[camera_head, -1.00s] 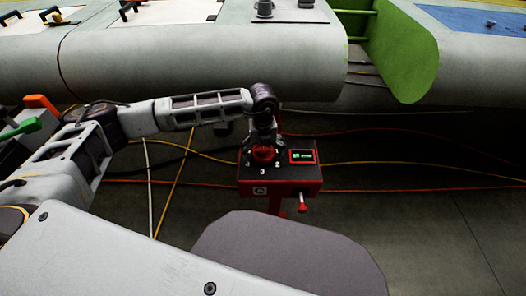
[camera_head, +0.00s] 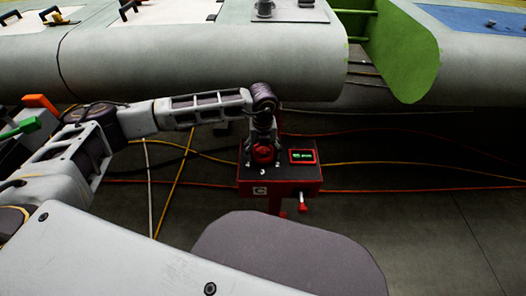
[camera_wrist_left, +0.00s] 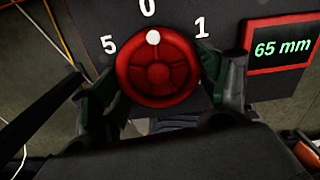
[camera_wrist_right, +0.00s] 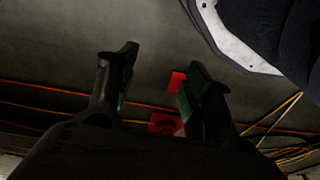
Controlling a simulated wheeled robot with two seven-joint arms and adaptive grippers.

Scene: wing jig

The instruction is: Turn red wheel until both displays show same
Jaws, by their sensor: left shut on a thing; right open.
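The red wheel (camera_wrist_left: 158,70) sits on a dark control box (camera_head: 280,174) with a red front. Its white dot (camera_wrist_left: 153,37) is near the 0 mark, with 5 to its left and 1 to its right. My left gripper (camera_head: 263,145) is over the wheel from above and shut on it, one finger on each side in the left wrist view. The box's display (camera_wrist_left: 282,47) reads "65 mm" in green; it is too small to read in the head view (camera_head: 302,156). I cannot make out a second display. My right gripper (camera_wrist_right: 160,85) is open and empty.
A large grey wing section (camera_head: 200,60) runs across the back, with a green end piece (camera_head: 405,50). A small red handle (camera_head: 302,203) sticks out from the box front. Orange, yellow and white cables lie on the dark floor.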

